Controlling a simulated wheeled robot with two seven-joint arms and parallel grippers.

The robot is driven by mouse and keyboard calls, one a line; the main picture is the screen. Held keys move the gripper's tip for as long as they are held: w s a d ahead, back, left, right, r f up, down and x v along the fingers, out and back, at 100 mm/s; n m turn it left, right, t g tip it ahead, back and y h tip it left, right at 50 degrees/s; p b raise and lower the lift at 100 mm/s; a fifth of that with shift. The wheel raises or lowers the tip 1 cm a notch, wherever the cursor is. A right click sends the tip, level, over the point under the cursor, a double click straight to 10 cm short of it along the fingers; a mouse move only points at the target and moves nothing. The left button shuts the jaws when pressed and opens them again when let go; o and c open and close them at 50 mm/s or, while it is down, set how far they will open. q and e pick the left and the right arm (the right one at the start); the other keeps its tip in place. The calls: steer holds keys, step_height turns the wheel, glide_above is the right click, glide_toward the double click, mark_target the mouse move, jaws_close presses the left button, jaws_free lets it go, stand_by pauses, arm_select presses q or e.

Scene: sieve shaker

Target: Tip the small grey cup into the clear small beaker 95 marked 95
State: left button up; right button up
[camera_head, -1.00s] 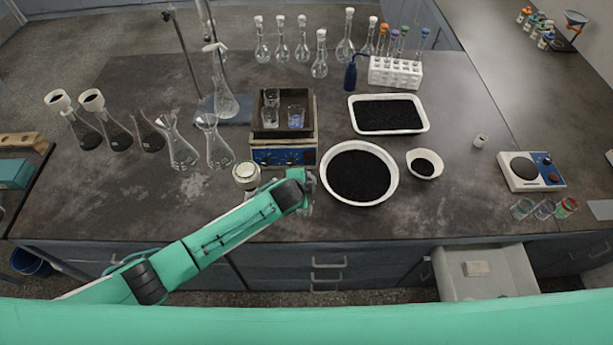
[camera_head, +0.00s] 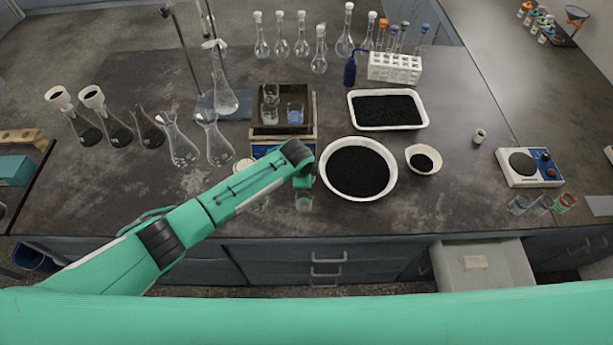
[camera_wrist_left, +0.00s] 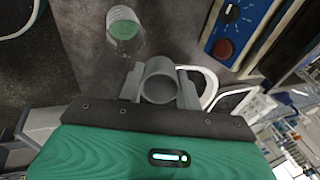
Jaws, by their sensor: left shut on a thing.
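The small grey cup (camera_wrist_left: 159,83) is between the fingers of my left gripper (camera_wrist_left: 160,86) in the left wrist view, its hollow mouth facing the camera. I cannot tell its tilt or see what is inside. In the head view my left gripper (camera_head: 303,180) hangs over the front of the bench, left of a round basin, and the cup is hidden. A small clear beaker (camera_wrist_left: 124,27) with green in it stands beyond the cup, apart from it. It shows in the head view (camera_head: 303,202) just below the gripper. I cannot read its marking. My right gripper is out of view.
A balance-like device (camera_head: 284,138) holding several small glasses is behind my gripper. The white basin of black grains (camera_head: 387,181) is close on the right. Glass flasks (camera_head: 184,153) stand on the left. An open drawer (camera_head: 500,265) juts out at the front right.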

arm_select(q)
steer(key=shift+r, duration=0.1)
steer(key=shift+r+g, duration=0.2)
steer(key=shift+g, duration=0.3)
steer(key=shift+r+g+y, duration=0.1)
steer(key=shift+g+y, duration=0.7)
steer(key=shift+g, duration=0.4)
steer(key=shift+r, duration=0.1)
steer(key=shift+s+a, duration=0.1)
steer(key=shift+a, duration=0.05)
